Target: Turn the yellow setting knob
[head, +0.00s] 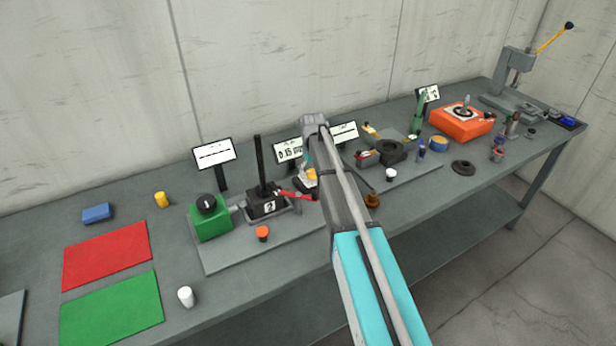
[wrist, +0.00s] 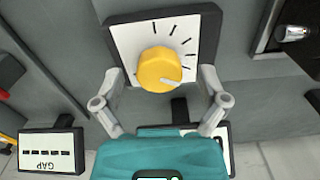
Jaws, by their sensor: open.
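The yellow setting knob (wrist: 159,69) is round and sits on a white dial plate (wrist: 128,42) with black tick marks and a dark frame. Its pale pointer faces the lower right in the wrist view. My gripper (wrist: 161,75) is open, with one finger on each side of the knob. Gaps show between the fingers and the knob, and they look apart from it. In the head view a yellow patch (head: 312,174), likely the knob, shows beside my arm, which hides most of that spot.
A sign reading GAP (wrist: 45,151) stands at the lower left in the wrist view. In the head view, a black jack with an upright post (head: 260,180) and a green block (head: 211,223) stand left of my arm. An orange box (head: 461,123) stands to the right.

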